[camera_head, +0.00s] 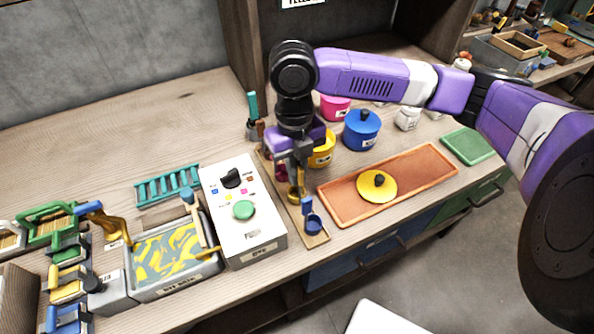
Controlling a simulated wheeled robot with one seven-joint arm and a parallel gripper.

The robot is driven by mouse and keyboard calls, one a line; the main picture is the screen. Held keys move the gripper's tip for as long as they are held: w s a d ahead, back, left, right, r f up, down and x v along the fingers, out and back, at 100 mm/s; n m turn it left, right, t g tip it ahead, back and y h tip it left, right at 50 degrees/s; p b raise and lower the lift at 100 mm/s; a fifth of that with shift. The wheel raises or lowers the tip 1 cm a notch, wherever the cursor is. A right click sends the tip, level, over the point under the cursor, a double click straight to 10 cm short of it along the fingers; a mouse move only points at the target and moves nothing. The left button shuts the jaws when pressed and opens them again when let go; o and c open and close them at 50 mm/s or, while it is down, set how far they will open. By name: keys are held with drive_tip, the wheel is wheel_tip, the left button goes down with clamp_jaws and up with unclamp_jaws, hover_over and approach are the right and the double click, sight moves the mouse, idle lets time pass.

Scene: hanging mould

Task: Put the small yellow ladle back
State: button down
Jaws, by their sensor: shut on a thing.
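The small yellow ladle (296,194) shows just below my gripper (297,177), which points down and is shut on it. The ladle's handle is mostly hidden by the fingers. It is over a narrow wooden strip (317,238); I cannot tell whether it touches the strip. A blue ladle (312,223) stands at the strip's near end, and a pink ladle (281,172) is partly hidden at its far end. The yellow pot (323,153) stands right behind my gripper, partly covered by it.
A white control box (241,220) stands close left of the strip. An orange tray (427,167) with a yellow lid (375,190) lies to the right. A blue pot (361,131) and a pink pot (335,107) stand behind. A patterned basin (173,282) is further left.

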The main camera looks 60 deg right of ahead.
drive_tip(key=shift+f+b, duration=0.4)
drive_tip(key=shift+f, duration=0.05)
drive_tip(key=shift+f, duration=0.2)
drive_tip(key=c, duration=1.5)
unclamp_jaws()
drive_tip(key=shift+c, duration=0.2)
drive_tip(key=shift+r, duration=0.1)
